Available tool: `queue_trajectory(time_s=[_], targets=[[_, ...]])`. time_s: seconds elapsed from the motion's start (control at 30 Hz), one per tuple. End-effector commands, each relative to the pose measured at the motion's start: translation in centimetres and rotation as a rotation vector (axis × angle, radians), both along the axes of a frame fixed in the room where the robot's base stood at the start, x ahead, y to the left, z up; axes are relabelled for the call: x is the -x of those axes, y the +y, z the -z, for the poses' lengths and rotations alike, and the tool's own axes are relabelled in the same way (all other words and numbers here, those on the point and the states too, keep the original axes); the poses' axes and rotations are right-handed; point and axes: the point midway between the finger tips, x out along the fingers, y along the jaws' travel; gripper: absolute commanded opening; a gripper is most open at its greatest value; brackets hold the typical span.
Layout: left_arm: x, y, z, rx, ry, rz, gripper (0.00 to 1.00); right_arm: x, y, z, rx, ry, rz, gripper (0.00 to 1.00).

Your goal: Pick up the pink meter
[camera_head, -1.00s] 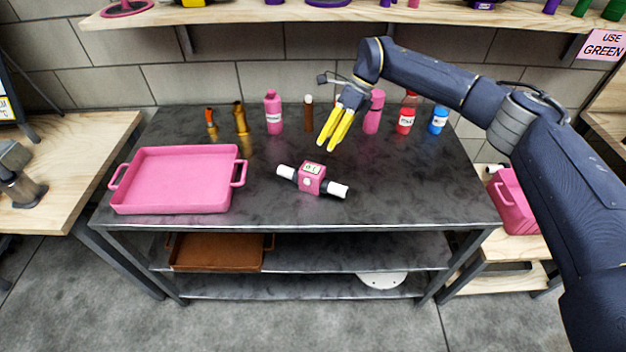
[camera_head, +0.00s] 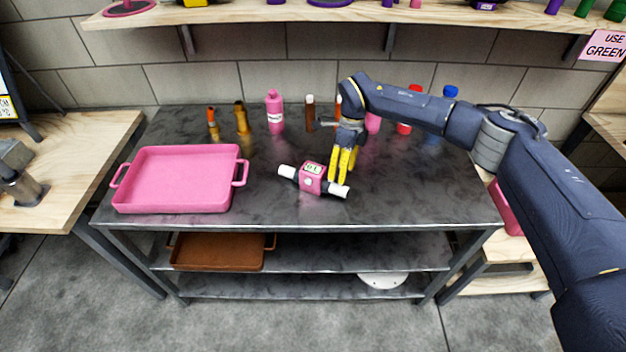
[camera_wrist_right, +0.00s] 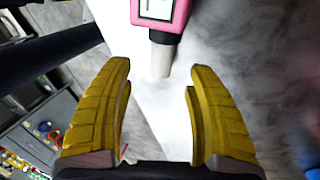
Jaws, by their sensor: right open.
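The pink meter (camera_head: 312,179) lies on the dark metal table (camera_head: 270,205). It has a small display and a white cylindrical end on each side. My right gripper (camera_head: 340,180) points down with yellow fingers just behind the meter's right end. In the right wrist view the pink meter (camera_wrist_right: 158,14) shows at the top, its white end reaching toward the gap between the open, empty fingers (camera_wrist_right: 158,95). I cannot tell from the views whether a finger touches it. My left gripper is not in view.
A pink tray (camera_head: 243,172) stands on the table's left. Pink, brown, red and blue-capped bottles stand along the back, including a pink bottle (camera_head: 275,112); my right arm partly hides some. Two orange-brown fittings (camera_head: 241,117) stand back left. The table's front right is clear.

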Motion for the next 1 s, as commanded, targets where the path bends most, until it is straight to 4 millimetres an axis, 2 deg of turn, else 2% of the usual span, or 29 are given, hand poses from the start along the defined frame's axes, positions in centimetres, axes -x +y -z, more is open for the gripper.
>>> queue_trajectory(time_s=[0.1, 0.37, 0.7, 1.0], targets=[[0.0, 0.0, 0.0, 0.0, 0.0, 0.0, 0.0, 0.3, 0.2, 1.1, -0.002, 0.001, 0.0, 0.57], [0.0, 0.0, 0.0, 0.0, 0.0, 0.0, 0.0, 0.5, 0.2, 2.1, 0.0, 0.001, 0.001, 0.57], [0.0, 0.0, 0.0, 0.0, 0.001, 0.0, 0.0, 1.2, 0.6, 6.0, -0.001, 0.002, 0.001, 0.57], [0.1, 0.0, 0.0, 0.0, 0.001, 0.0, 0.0, 1.3, 0.6, 6.8, -0.002, -0.001, 0.001, 0.57]])
